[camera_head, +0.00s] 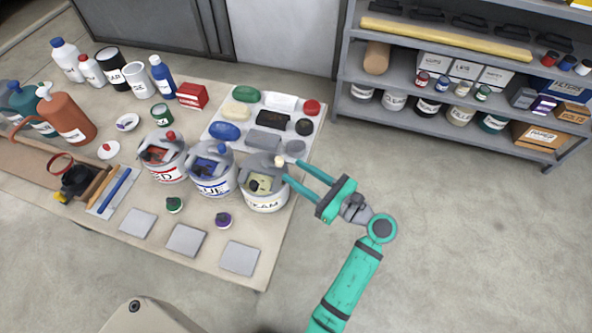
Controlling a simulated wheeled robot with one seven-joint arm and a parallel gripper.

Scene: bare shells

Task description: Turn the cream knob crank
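The cream pot (266,202) stands at the table's right edge, with grey crank parts on top and pale contents inside. Its small cream knob (280,161) sticks up at the rim's back right. My gripper (290,170) reaches in from the right with two long teal fingers, spread apart with a clear gap. The fingertips are close to the knob, just to its right in the picture. I cannot tell whether either tip touches it. Nothing is held between the fingers.
The blue pot (212,175) and the red pot (163,162) stand left of the cream pot. A white tray (313,136) with coloured lumps lies behind it. Grey square tiles (239,258) lie in front. A shelf unit (455,117) stands at the back right; the floor between is clear.

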